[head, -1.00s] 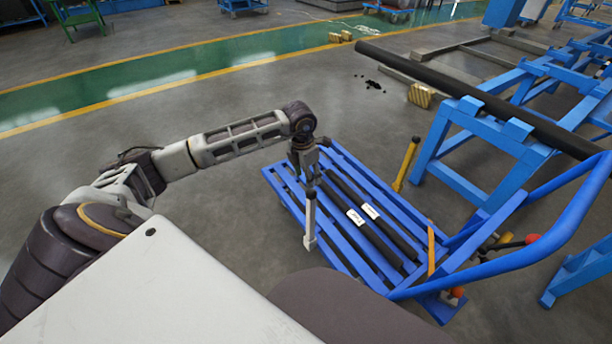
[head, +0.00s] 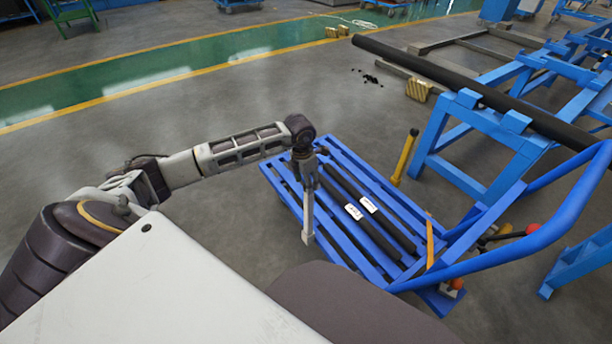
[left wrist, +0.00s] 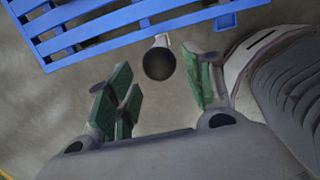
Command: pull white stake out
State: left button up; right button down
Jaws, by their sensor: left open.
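The white stake (head: 307,218) stands upright at the near-left edge of the blue cart (head: 345,258) in the head view. My left gripper (head: 309,180) is over its upper end, which it partly hides. In the left wrist view the stake's dark round end (left wrist: 158,64) lies ahead, between the lines of the green-padded fingers. My left gripper (left wrist: 162,90) is open there, with gaps on both sides of the stake. My right gripper is not in view.
Two dark bars with white labels (head: 354,211) lie on the cart's slats. A yellow stake (head: 405,158) stands at its far side. A blue handle rail (head: 520,245) rises at the right. A blue rack (head: 500,135) holds a long dark pipe (head: 450,83) behind. Floor left of the cart is clear.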

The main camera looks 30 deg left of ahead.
aim_at(308, 200)
pick_arm(q)
jog(key=f, duration=0.2)
jog(key=f+b, duration=0.1)
jog(key=f, duration=0.3)
jog(key=shift+w+d, duration=0.15)
jog(key=shift+w, duration=0.15)
jog(key=shift+w+f+b, duration=0.1)
jog(key=shift+f+b, duration=0.2)
jog(key=shift+f, duration=0.25)
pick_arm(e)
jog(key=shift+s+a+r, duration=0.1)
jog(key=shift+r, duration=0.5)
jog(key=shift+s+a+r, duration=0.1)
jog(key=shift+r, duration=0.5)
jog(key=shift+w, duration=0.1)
pick_arm(q)
jog(key=shift+c, duration=0.5)
grip_shut()
jog(key=shift+r, duration=0.1)
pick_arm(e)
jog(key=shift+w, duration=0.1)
pick_arm(q)
jog(key=shift+r, duration=0.25)
